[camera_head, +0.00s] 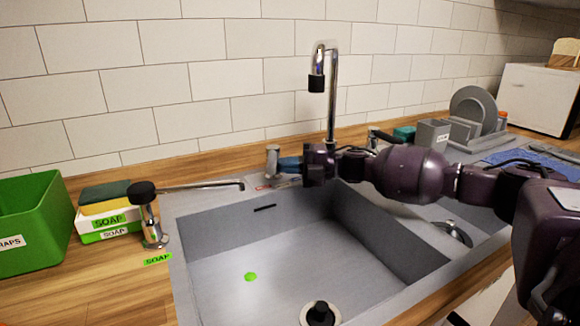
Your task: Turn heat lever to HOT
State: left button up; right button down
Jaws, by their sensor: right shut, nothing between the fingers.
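A small silver lever post (272,158) stands on the back rim of the sink, left of the tall faucet (333,100); it looks like the heat lever. A small label with red marks, too small to read, lies on the rim at its foot. My right gripper (284,163) reaches in from the right with its blue fingers shut and empty. The fingertips are right beside the post; I cannot tell whether they touch it. My wrist hides part of the rim behind. My left gripper is not in view.
The sink basin (230,262) is below, with a green spot and a black drain plug (320,313). A soap dispenser (150,215) with a long spout is at the left. A green bin (28,225) and sponges (105,198) stand further left. A dish rack (475,115) is at the right.

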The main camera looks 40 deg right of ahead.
jog(key=shift+a+r+m+t+h+p, duration=0.4)
jog(key=shift+t+p, duration=0.2)
jog(key=shift+p, duration=0.25)
jog(key=shift+w+a+r+t+h+p, duration=0.1)
jog(key=shift+a+t+h+p, duration=0.05)
jog(key=shift+t+h+p, duration=0.15)
jog(key=shift+w+a+f+m, duration=0.25)
jog(key=shift+a+f+m, duration=0.15)
jog(key=shift+a+f, duration=0.1)
